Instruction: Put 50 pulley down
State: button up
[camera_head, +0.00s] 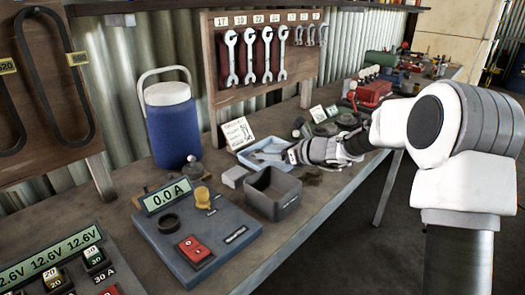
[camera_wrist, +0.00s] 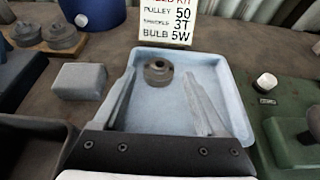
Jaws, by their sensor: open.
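A grey pulley (camera_wrist: 158,74) lies in the far part of a shallow light blue tray (camera_wrist: 215,68), near its back wall. My gripper (camera_wrist: 160,88) is open over the tray, its fingers spread and pointing toward the pulley, one to each side. I cannot tell whether the fingertips touch the tray floor. In the head view my gripper (camera_head: 287,156) reaches in from the right over the blue tray (camera_head: 247,153); the pulley is not clear there. A card (camera_wrist: 168,20) behind the tray reads "PULLEY 50", "3T" and "BULB 5W".
Left of the tray are a pale grey block (camera_wrist: 80,81), a grey open bin (camera_head: 274,206) and other round grey parts (camera_wrist: 62,36). A blue jug (camera_head: 171,125) stands behind. A green device (camera_wrist: 292,150) is close on the right.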

jog(key=v, duration=0.7)
jog(key=shift+r+p, duration=0.1)
jog(key=shift+p, duration=0.3)
jog(key=shift+d, duration=0.1)
jog(key=shift+s, duration=0.1)
